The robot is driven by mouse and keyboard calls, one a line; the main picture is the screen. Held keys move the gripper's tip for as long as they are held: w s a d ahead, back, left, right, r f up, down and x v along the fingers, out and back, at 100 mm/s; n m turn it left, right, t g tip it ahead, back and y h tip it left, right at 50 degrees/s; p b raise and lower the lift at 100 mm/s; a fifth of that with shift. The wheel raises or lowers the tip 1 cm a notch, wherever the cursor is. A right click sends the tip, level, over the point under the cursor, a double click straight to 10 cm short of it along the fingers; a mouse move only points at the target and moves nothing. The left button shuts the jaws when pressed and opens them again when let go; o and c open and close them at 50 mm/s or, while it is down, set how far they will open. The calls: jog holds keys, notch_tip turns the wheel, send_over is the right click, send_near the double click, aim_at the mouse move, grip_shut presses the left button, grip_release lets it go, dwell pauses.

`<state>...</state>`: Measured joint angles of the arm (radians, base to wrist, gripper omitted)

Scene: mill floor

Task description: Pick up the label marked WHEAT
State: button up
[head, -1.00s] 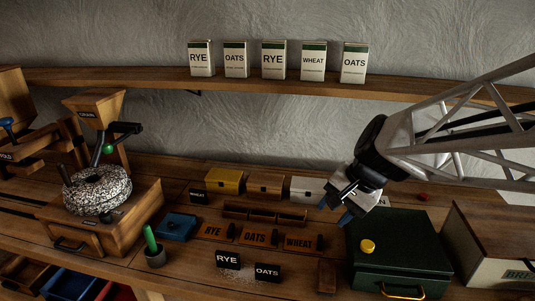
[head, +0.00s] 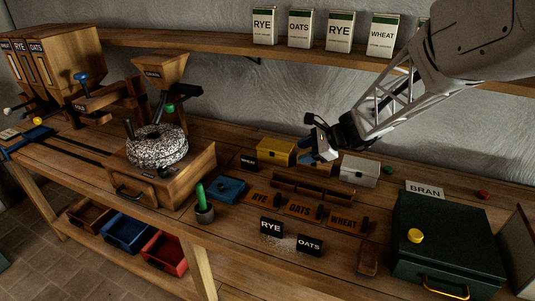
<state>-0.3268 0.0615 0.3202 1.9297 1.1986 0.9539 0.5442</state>
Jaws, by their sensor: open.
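A small black label marked WHEAT (head: 249,160) stands on the bench in the head view, at the left front of the yellow box (head: 276,150). An orange plate (head: 343,219) also reads WHEAT, as does a carton (head: 382,36) on the shelf.
Black labels RYE (head: 271,228) and OATS (head: 310,244) stand at the front. A wooden rack (head: 311,189) and plates RYE (head: 262,197) and OATS (head: 300,209) lie between.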

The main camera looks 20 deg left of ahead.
aim_at(253, 158)
jog(key=w+a+f+m+y, duration=0.1)
jog(key=w+a+f+m, duration=0.1)
jog(key=w+a+f, duration=0.1)
jog(key=w+a+f+m+y, duration=0.1)
jog(key=w+a+f+m, duration=0.1)
jog(key=a+f, duration=0.3)
jog(key=w+a+f+m+y, duration=0.1)
jog(key=w+a+f, duration=0.3)
jog(key=a, duration=0.4)
jog(key=shift+m+t, duration=0.3)
jog(key=shift+m, duration=0.3)
jog(key=shift+w+a+f, duration=0.2)
jog(key=shift+a+f, duration=0.2)
jog(key=shift+f, duration=0.05)
jog(key=shift+a, duration=0.1)
jog(key=shift+x, duration=1.2)
jog(key=shift+a+f, duration=0.1)
jog(key=shift+x, duration=2.45)
jog(key=shift+c, duration=0.4)
